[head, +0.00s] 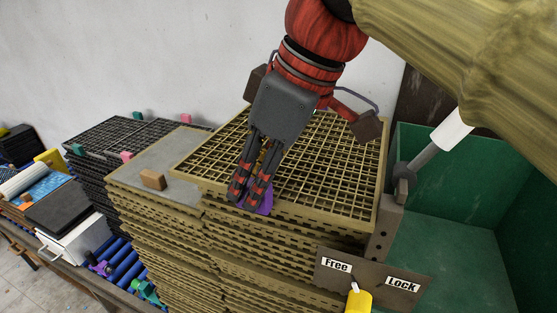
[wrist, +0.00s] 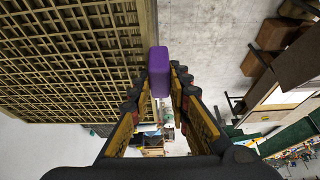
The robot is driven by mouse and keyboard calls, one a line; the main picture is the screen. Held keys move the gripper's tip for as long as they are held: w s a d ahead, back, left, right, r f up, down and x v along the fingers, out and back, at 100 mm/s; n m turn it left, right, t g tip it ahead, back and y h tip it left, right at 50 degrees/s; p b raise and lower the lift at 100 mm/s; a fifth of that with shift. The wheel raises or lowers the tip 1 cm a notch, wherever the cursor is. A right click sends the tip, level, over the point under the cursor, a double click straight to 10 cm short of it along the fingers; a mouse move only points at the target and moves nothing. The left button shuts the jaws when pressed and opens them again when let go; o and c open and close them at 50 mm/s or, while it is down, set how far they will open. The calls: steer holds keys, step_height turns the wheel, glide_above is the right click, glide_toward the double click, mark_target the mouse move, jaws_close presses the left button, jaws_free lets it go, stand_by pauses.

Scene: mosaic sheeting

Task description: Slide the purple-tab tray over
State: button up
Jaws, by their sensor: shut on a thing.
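The tray with the purple tab is a tan grid tray (head: 325,165) on top of a tall stack of similar trays in the head view. Its purple tab (head: 265,203) sits at its front edge, partly hidden behind my fingers. My gripper (head: 250,193) reaches down from above and is shut on this tab. In the wrist view the purple tab (wrist: 159,72) stands between my two fingertips (wrist: 159,88), and the tray's grid (wrist: 75,60) fills the left side.
A grey-topped stack (head: 165,163) with a brown tab (head: 152,180) stands left of the grid tray. Black trays (head: 125,132) stand farther left. A green bin (head: 450,235) is at the right. A sign (head: 372,275) reading "Free" and "Lock" with a yellow handle (head: 358,300) is in front.

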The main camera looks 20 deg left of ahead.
jaws_close()
steer(key=shift+w+d+p, duration=0.2)
steer(key=shift+w+p, duration=0.65)
steer(key=shift+w, duration=1.9)
steer(key=o, duration=1)
jaws_free()
steer(key=shift+c, duration=0.2)
